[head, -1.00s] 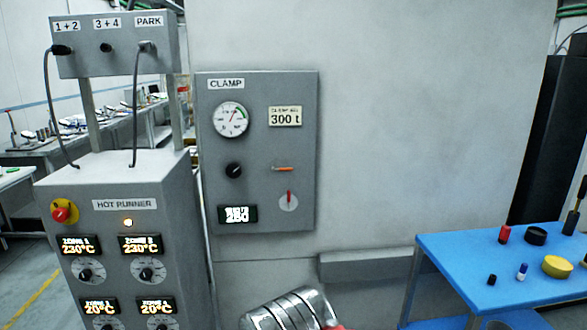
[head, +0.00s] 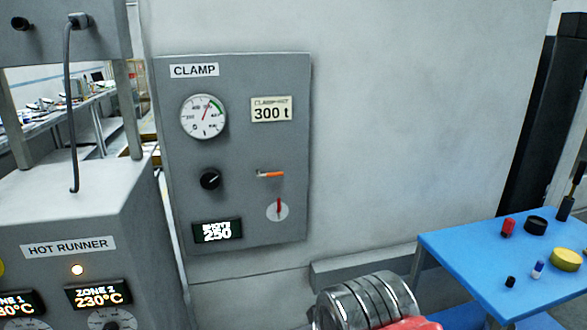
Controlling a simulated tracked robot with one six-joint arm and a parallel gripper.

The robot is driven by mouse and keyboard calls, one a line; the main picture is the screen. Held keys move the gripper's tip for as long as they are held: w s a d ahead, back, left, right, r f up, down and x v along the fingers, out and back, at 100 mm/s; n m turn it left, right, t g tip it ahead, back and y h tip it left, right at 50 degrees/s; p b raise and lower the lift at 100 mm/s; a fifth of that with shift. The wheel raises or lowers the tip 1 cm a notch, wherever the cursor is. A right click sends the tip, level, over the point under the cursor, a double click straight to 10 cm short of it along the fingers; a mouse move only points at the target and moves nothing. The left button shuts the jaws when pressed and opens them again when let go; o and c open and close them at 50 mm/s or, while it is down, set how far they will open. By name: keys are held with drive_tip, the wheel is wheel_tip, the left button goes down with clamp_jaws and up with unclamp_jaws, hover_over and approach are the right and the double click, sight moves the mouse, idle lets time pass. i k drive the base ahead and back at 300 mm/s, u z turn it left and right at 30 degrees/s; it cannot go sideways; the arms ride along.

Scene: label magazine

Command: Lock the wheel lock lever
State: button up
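The grey CLAMP panel (head: 240,140) is mounted on the pale wall, left of the middle. It carries a small lever with an orange handle (head: 271,174), lying about level with its handle to the right. Below it, a red lever (head: 279,206) stands about upright on a round white plate. No label marks either one as the wheel lock lever. A black knob (head: 210,179) with a light pointer mark sits to their left. My gripper is not in view; what seems to be my ridged metal arm, with a red part, shows at the bottom, apart from the panel.
A grey HOT RUNNER cabinet (head: 68,247) stands close at the left. A blue table (head: 470,262) with several small items stands at the right. A grey ledge (head: 365,265) runs along the wall. The space before the panel looks clear.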

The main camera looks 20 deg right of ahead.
sight(280, 174)
drive_tip(key=z, duration=0.25)
drive_tip(key=i, duration=1.1)
drive_tip(key=u, duration=1.65)
drive_tip(key=k, duration=0.85)
drive_tip(key=z, duration=0.15)
